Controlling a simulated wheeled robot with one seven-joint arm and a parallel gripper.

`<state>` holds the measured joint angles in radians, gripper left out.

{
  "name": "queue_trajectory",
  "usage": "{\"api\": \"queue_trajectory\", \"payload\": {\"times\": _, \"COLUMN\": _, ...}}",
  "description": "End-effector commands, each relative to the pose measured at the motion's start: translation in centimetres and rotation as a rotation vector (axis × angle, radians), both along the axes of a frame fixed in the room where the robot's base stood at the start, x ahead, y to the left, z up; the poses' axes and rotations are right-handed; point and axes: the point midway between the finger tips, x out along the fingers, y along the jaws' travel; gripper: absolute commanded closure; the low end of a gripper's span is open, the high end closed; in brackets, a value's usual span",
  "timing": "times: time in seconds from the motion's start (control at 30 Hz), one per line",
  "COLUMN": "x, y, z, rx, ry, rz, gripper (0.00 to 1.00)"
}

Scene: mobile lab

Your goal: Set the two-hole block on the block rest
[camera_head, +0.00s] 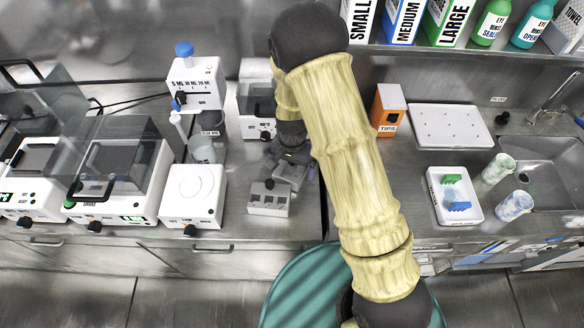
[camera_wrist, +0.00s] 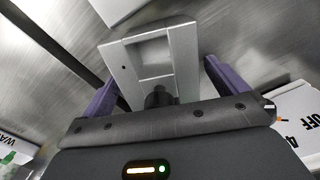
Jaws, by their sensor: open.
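My gripper (camera_wrist: 155,85) is open, with one purple finger on each side of a light grey block (camera_wrist: 180,52). In the head view my gripper (camera_head: 290,168) is low over the left counter, largely under the arm. A grey piece with dark openings (camera_head: 268,208) stands on the counter just in front of it and to the left. I cannot tell for certain which grey piece is the block and which the rest.
A white plate device (camera_head: 190,192) stands left of the grey piece, and a white instrument (camera_head: 254,112) behind it. A counter gap runs to the right. On the right counter are an orange tips box (camera_head: 388,112), a white tray (camera_head: 437,205), two cups and a sink (camera_head: 550,165).

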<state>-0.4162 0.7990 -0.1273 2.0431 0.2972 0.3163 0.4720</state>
Motion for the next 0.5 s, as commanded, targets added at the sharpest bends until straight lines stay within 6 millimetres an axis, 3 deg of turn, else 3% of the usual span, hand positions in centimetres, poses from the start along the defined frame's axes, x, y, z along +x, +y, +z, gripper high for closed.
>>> {"api": "queue_trajectory", "payload": {"times": 0.07, "x": 0.00, "y": 0.00, "z": 0.01, "rx": 0.000, "ry": 0.000, "rz": 0.000, "gripper": 0.08}}
{"api": "queue_trajectory", "payload": {"times": 0.4, "x": 0.05, "y": 0.01, "z": 0.09, "rx": 0.000, "ry": -0.001, "rz": 0.000, "gripper": 0.74}}
{"api": "queue_trajectory", "payload": {"times": 0.5, "x": 0.05, "y": 0.01, "z": 0.09, "rx": 0.000, "ry": -0.001, "rz": 0.000, "gripper": 0.77}}
